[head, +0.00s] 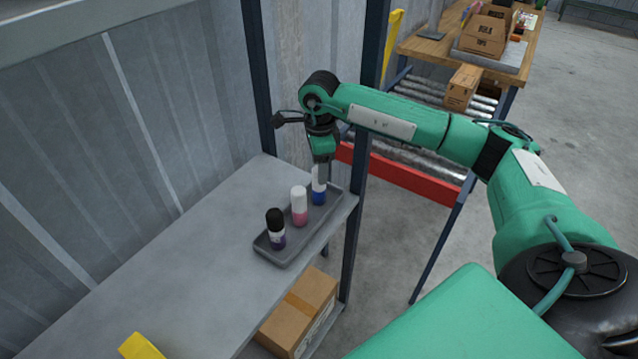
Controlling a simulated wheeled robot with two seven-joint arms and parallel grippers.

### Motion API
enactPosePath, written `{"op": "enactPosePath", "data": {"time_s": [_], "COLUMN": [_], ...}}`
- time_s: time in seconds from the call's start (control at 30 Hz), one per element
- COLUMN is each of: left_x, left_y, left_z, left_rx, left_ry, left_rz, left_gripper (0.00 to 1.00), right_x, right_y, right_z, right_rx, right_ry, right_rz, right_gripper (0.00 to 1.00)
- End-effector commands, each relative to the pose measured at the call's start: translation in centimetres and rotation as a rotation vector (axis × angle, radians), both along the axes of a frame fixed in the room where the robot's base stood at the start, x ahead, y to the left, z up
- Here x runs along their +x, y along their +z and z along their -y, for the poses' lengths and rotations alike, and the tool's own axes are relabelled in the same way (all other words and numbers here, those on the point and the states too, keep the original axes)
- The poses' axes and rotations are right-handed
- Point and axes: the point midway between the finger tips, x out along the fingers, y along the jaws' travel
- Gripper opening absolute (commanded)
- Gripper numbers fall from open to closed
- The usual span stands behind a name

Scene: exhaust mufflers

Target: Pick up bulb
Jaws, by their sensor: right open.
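No clear bulb shape can be made out. A dark grey tray (262,246) on the metal shelf holds three small upright cylinders. One has a black top and a purple base (276,230), one is white and pink (299,206), and one is white and blue (318,190). My right gripper (321,168) points down at the white and blue cylinder, at its top. It is open, though its fingers look small and partly merge with the cylinder, so contact cannot be told. My left gripper is not in view.
The grey shelf (190,270) is mostly bare left of the tray. A cardboard box (298,312) sits below the shelf. A red rail (410,178), rollers and a wooden table with boxes (485,35) lie behind.

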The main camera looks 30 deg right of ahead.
Motion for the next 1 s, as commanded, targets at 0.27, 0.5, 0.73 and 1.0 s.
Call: {"op": "enactPosePath", "data": {"time_s": [0.27,0.5,0.73,1.0], "left_x": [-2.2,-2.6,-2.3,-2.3], "left_y": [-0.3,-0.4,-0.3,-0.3], "left_z": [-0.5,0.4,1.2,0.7], "left_rx": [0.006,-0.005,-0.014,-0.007], "left_ry": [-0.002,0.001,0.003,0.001], "left_rz": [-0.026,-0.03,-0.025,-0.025], "left_gripper": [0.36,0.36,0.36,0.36], "right_x": [0.2,0.2,0.2,0.2], "right_y": [-2.9,-3.0,-3.0,-2.9], "right_z": [0.0,0.0,0.0,0.0], "right_rx": [-0.001,0.0,0.0,0.0], "right_ry": [0.0,0.0,0.0,0.0], "right_rz": [0.0,0.0,0.0,0.0], "right_gripper": [0.58,0.52,0.09,0.09]}}
